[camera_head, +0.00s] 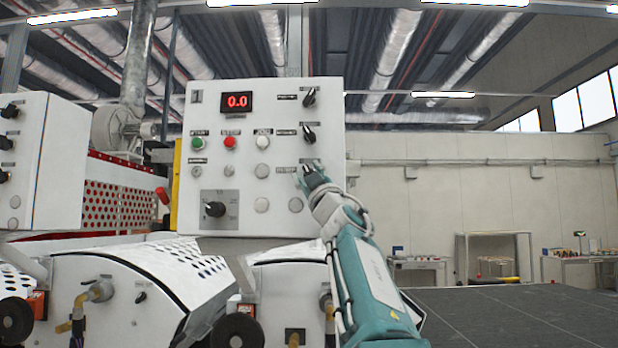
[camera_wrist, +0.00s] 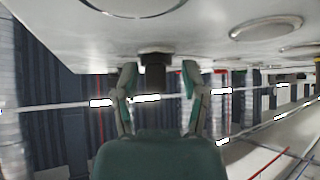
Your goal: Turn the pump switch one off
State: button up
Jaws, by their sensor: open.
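A white control panel (camera_head: 270,110) stands ahead in the head view, with two black rotary switches showing in its right column, an upper one (camera_head: 310,97) and a middle one (camera_head: 309,134). Their labels are too small to read, so I cannot tell which is pump switch one. My gripper (camera_head: 311,174) is at the panel's right side, below the middle switch, and covers that spot. In the wrist view my gripper (camera_wrist: 157,78) is open, with one finger on each side of a dark knob (camera_wrist: 155,57) on the panel face. Contact with the knob is not clear.
The panel also carries a red 0.0 display (camera_head: 237,102), a green button (camera_head: 198,143), a red button (camera_head: 230,142) and a large black rotary knob (camera_head: 214,209). White machine covers (camera_head: 130,285) lie below. A dark flat surface (camera_head: 520,315) spreads at right.

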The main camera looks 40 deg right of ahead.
jog(key=shift+s, duration=0.1)
jog(key=v, duration=1.2)
jog(key=shift+f, duration=0.2)
dwell(0.3)
jog(key=s+a+f+m+g, duration=0.1)
jog(key=a+f+m+g, duration=0.4)
jog(key=f, duration=0.8)
jog(key=s+a+f+m+g, duration=0.15)
jog(key=a+f+g, duration=0.45)
jog(key=f, duration=0.6)
jog(key=s+a+f+g+y, duration=0.1)
jog(key=s+a+f, duration=0.3)
jog(key=f, duration=0.4)
jog(key=s+a+f+g+y, duration=0.2)
jog(key=s+a+f+g, duration=0.2)
jog(key=s+f, duration=0.3)
jog(key=s+a+f+g+y, duration=0.1)
jog(key=s+a+f+g, duration=0.2)
jog(key=s+a+f, duration=0.2)
notch_tip(320, 180, down, 4)
jog(key=shift+s+r, duration=0.2)
jog(key=shift+s, duration=0.05)
